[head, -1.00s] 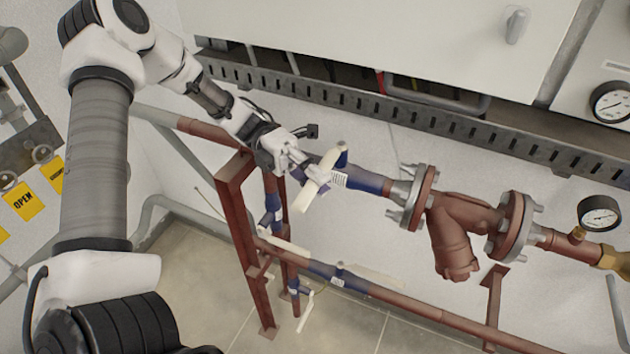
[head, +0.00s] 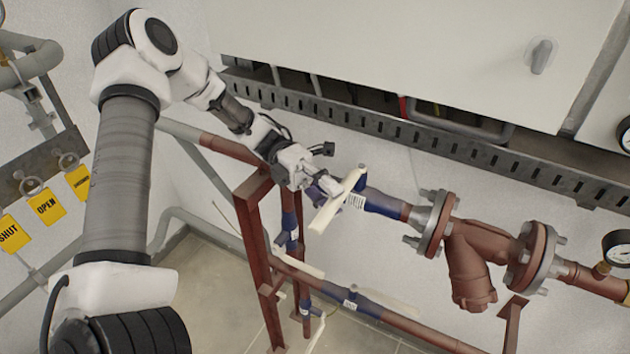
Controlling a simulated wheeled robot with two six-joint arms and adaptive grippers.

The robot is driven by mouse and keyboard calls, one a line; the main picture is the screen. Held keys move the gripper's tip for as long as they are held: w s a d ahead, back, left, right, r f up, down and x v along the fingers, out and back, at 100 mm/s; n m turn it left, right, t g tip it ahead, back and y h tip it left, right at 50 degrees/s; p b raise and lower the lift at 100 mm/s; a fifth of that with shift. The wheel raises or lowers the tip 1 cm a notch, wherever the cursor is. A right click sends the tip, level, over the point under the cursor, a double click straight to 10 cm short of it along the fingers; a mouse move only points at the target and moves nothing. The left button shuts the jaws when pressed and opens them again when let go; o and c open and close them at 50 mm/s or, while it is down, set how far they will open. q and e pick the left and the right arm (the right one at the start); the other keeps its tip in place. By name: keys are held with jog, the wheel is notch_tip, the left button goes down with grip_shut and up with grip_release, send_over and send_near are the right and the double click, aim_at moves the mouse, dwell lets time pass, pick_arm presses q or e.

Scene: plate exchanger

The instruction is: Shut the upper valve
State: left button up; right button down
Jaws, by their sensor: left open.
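The upper valve is a blue body (head: 384,202) on the upper red-brown pipe, with a cream lever handle (head: 336,204) that slants across the pipe line from upper right to lower left. My left gripper (head: 330,187) is open at the left side of this handle, with its fingers close to the handle's middle. I cannot tell whether the fingers touch it. The gripper partly hides the valve body and the pipe left of the handle. My right gripper is not in view.
A lower pipe carries another blue valve (head: 345,297) with a cream handle. A red-brown frame post (head: 258,250) stands below my left gripper. A flanged strainer (head: 470,255) sits to the right. A slotted grey rail (head: 400,138) runs behind. Yellow tags (head: 46,205) hang at left.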

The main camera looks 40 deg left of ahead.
pick_arm(q)
jog(key=v, duration=1)
jog(key=shift+a, duration=0.25)
jog(key=shift+a, duration=0.1)
